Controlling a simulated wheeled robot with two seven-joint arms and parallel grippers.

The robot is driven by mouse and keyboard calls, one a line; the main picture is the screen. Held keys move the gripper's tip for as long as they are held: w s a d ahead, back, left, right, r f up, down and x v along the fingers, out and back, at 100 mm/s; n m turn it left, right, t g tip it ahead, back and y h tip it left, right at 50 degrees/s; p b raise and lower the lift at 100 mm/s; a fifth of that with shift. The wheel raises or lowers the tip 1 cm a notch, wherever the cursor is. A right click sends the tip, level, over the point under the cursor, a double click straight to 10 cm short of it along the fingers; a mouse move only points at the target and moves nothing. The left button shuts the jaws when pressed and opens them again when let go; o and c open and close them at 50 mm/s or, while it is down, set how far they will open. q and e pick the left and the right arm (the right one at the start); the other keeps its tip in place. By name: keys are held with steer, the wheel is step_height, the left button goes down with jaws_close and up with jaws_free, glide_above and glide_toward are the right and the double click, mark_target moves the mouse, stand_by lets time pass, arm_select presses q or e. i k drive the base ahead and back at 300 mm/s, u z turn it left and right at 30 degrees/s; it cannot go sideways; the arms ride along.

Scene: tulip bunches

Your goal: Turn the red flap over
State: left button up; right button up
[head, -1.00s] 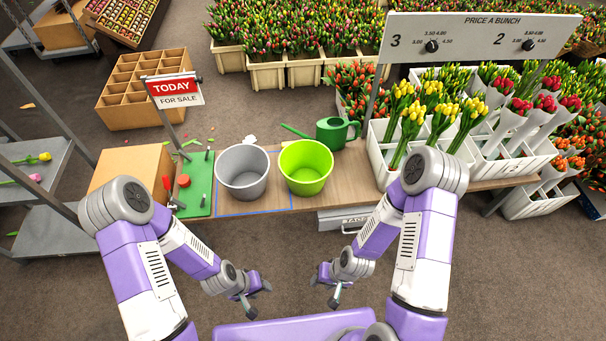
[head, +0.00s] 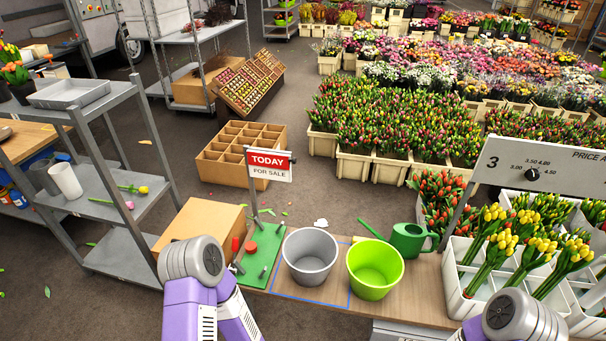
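The red flap (head: 268,158) reads TODAY and forms the upper part of a small sign on a grey post. The white lower part of the sign (head: 269,173) reads FOR SALE. The post stands at the back of the green board (head: 264,257), at the left end of the bench. My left arm comes up at the bottom, in front of the board's left part and well below the sign. My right arm shows only at the bottom right. Both of my grippers are below the picture.
A grey bucket (head: 310,257) and a lime green bucket (head: 375,268) stand right of the board, with a green watering can (head: 409,240) behind. A cardboard box (head: 200,226) is at left. White tulip crates (head: 458,272) and a price board (head: 560,163) fill the right.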

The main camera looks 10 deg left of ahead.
mark_target(255, 158)
steer(key=u, duration=0.85)
steer(key=i, duration=0.75)
steer(key=z, duration=0.2)
